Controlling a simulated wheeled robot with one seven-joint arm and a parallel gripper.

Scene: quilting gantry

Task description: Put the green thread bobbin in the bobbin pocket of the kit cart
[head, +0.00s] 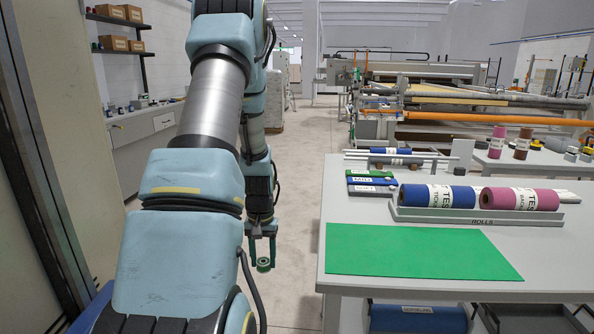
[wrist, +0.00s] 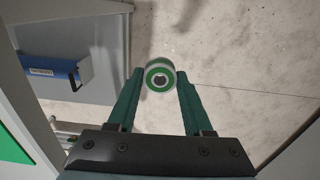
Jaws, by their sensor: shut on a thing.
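My gripper (wrist: 160,82) is shut on the green thread bobbin (wrist: 159,68), a short round spool with a green ring and a dark centre hole. In the wrist view the bobbin sits between the two fingertips, with bare floor below it. In the head view my gripper (head: 263,258) hangs low to the left of the white table, and the bobbin (head: 263,266) shows at its tips. I cannot make out the kit cart or its bobbin pocket for certain in either view.
The aisle floor (head: 295,225) is clear.

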